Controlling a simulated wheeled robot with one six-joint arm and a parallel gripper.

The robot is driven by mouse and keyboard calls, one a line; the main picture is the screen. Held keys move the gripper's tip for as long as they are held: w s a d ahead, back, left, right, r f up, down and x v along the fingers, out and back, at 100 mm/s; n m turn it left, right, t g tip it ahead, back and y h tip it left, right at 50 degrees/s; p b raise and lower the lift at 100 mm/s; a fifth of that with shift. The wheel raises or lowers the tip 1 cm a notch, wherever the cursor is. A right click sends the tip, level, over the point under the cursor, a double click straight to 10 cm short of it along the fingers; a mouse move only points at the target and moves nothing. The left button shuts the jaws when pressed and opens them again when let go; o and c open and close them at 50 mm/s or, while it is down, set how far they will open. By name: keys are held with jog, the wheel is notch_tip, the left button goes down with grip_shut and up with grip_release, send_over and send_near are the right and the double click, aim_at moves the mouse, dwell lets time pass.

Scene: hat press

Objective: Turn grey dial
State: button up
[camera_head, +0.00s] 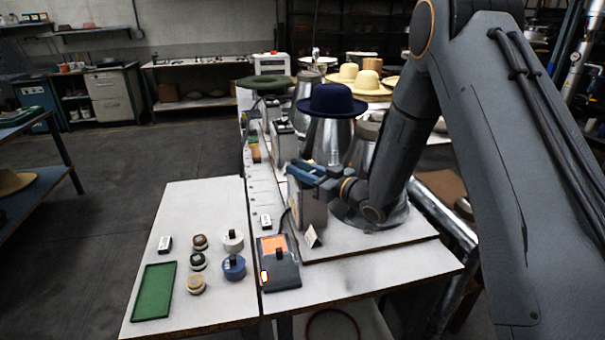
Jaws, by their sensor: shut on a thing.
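My gripper (303,171) reaches in from the right and is at the top of a grey control box (309,212) on the front press. Its jaws are shut at the box. The grey dial itself is not clearly visible; the jaws cover the spot they hold, and I cannot make out its angle. A dark blue hat (332,99) sits on the metal form (327,138) behind my gripper.
A white table (190,310) at front left holds a green tray (153,291), several small knobbed pieces and a blue knobbed piece (234,267). A dark pad with an orange patch (273,244) lies beside the box. More presses and pale hats (368,82) stand behind.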

aim_at(314, 174)
jog(key=shift+s+a+n+g+y+b, duration=0.15)
jog(key=shift+n+g+y+b, duration=0.1)
jog(key=shift+n+g+y, duration=0.25)
jog(key=shift+s+n+g+y+b, duration=0.1)
jog(key=shift+n+g+y+b, duration=0.25)
jog(key=shift+g, duration=0.25)
jog(key=o, duration=1.1)
jog(key=shift+c, duration=0.2)
jog(key=b+v, duration=0.1)
jog(key=v, duration=0.7)
jog(key=shift+b, duration=0.4)
jog(key=shift+r, duration=0.1)
